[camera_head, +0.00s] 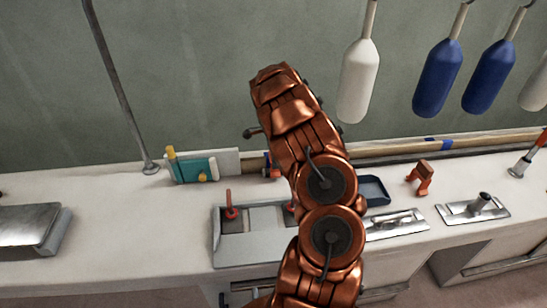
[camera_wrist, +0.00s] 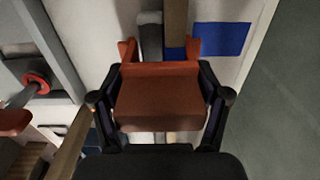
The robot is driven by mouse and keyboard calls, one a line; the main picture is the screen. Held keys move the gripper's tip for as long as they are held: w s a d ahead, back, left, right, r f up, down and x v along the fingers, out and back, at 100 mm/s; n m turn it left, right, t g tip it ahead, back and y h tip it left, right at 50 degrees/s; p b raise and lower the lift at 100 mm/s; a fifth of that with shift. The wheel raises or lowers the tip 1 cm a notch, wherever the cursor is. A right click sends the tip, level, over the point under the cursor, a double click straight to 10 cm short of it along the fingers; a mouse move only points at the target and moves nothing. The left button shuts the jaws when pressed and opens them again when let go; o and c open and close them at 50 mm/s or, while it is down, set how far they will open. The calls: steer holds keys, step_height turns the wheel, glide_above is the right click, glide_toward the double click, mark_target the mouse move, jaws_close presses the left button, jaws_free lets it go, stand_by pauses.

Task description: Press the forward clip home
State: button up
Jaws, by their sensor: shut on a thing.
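In the wrist view my gripper (camera_wrist: 160,72) is shut on a red-brown clip (camera_wrist: 160,102), with a black finger on each side. The clip's two prongs point away from me, one on each side of a grey hose end (camera_wrist: 150,38) and a brown strip with blue tape. I cannot tell whether the clip is seated on them. In the head view my copper arm covers the gripper and most of this spot. A second red-brown clip (camera_head: 423,177) stands on the white bench right of the arm, near the long tan pipe (camera_head: 400,148) along the wall.
A grey tray with a red-handled fitting (camera_head: 231,212) lies left of my arm. A teal block (camera_head: 196,170) stands behind it. A blue tray (camera_head: 374,190) and metal plates (camera_head: 474,208) lie to the right. White and blue fenders (camera_head: 437,78) hang above. A thin pole (camera_head: 120,90) rises at left.

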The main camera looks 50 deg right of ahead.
steer(key=shift+f, duration=0.3)
steer(key=o, duration=1.5)
steer(key=shift+r, duration=0.1)
step_height(320, 180, up, 12)
steer(key=shift+f, duration=0.1)
